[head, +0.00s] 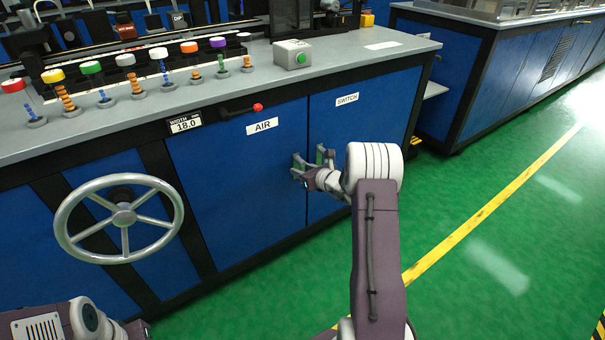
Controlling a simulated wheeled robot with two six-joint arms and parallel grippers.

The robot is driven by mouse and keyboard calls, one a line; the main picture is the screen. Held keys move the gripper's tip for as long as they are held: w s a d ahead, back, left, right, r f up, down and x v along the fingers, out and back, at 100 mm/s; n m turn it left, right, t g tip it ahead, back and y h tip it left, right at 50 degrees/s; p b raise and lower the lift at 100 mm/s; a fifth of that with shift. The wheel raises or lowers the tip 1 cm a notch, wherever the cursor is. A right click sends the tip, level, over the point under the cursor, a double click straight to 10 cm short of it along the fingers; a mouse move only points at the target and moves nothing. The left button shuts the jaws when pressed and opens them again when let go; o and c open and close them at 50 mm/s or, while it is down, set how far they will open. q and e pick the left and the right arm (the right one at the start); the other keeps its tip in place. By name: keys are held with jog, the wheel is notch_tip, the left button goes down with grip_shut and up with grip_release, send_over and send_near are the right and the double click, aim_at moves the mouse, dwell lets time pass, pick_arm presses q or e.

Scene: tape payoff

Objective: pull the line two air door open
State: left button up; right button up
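The air door (245,180) is a blue cabinet panel under the counter, marked with a white AIR label (262,126). It looks shut, level with the cabinet front. My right gripper (312,162) is in front of the seam at the air door's right edge. Its two fingers are spread, with a gap between them and nothing visibly held. The gripper hides part of the door edge, and I cannot make out a separate handle there or tell whether the fingers touch the door. My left gripper is out of view; only part of my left arm shows at bottom left.
The switch door (350,130) adjoins on the right. A large handwheel (122,218) stands out at left. A red-knobbed lever (257,107) juts above the AIR label. Colored knobs and a green-button box (292,54) stand on the counter. Green floor (470,190) at right is clear.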

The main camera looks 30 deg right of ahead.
grip_shut()
dwell(1.4)
